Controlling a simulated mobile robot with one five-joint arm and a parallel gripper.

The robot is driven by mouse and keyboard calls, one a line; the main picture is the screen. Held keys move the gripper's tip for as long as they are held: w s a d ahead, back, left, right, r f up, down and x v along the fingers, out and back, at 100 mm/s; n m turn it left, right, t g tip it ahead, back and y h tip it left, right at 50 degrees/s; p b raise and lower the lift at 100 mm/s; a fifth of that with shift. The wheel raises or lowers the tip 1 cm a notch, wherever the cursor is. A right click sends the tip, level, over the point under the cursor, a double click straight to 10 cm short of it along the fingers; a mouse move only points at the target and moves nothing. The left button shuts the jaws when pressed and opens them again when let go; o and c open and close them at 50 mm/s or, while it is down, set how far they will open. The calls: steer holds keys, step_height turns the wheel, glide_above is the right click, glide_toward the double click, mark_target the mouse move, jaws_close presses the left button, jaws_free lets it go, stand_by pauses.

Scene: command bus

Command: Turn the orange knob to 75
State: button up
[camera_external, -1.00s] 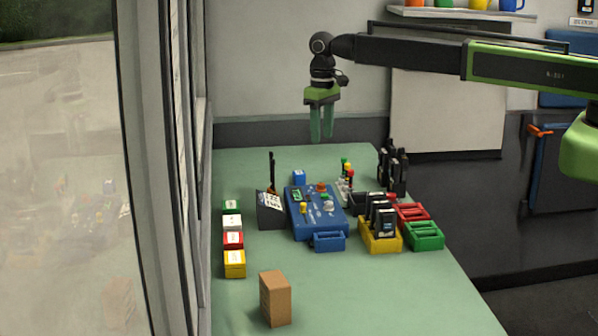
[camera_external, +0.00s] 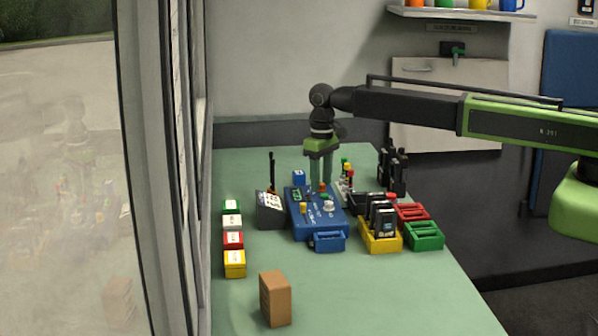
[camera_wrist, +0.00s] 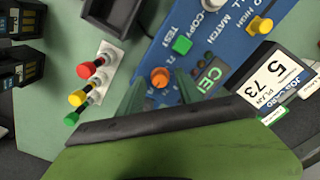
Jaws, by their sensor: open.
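The orange knob (camera_wrist: 160,77) sits on the blue control panel (camera_wrist: 205,50), its top facing the wrist camera. In the external view the knob (camera_external: 322,187) shows small at the panel's back part. My gripper (camera_wrist: 160,88) is open, with one green finger on each side of the knob in the wrist picture. I cannot tell whether either finger touches it. In the external view my gripper (camera_external: 321,183) points straight down over the panel (camera_external: 305,225). A green display (camera_wrist: 210,76) beside the knob is partly hidden by a finger.
A green button (camera_wrist: 182,45) and a yellow knob (camera_wrist: 261,25) are on the panel. A dark stand with a white card (camera_wrist: 270,88) reading "5 73" is close by. Yellow bin (camera_external: 380,241) and several coloured boxes flank the panel.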

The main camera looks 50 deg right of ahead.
mark_target(321, 184)
jaws_close()
steer(key=shift+n, duration=0.5)
jaws_free()
step_height(321, 184, up, 17)
steer(key=p, duration=1.7)
steer(key=shift+r, duration=0.2)
